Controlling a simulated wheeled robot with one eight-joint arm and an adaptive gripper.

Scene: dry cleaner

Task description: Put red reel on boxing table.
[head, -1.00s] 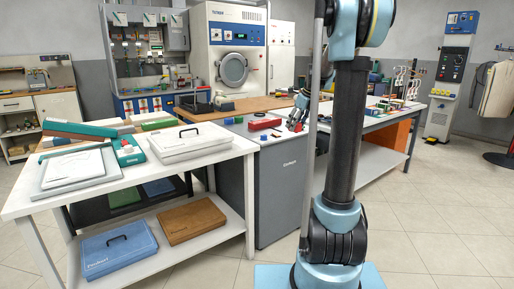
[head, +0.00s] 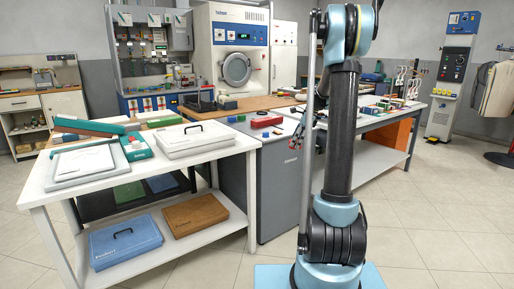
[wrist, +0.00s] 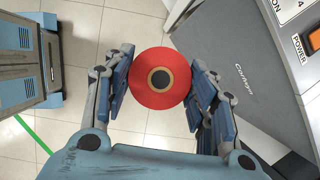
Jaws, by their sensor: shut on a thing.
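A red reel (wrist: 140,80) with a dark round hub shows in the middle of the wrist view. My gripper (wrist: 161,76) is shut on it, with one finger pressed to each side. The reel is held above the tiled floor, beside a grey cabinet front. In the head view my gripper (head: 298,133) shows at the front right of the grey cabinet, partly hidden by my arm. Which table is the boxing table is not marked; a white table (head: 50,202) stands at left and a long table (head: 385,122) at right.
The white table bears a case (head: 193,139) and a trimmer. The grey cabinet (head: 279,180) has a red box (head: 266,121) and small items on top. An orange switch (wrist: 314,38) is on the grey machine. Several small things crowd the right table.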

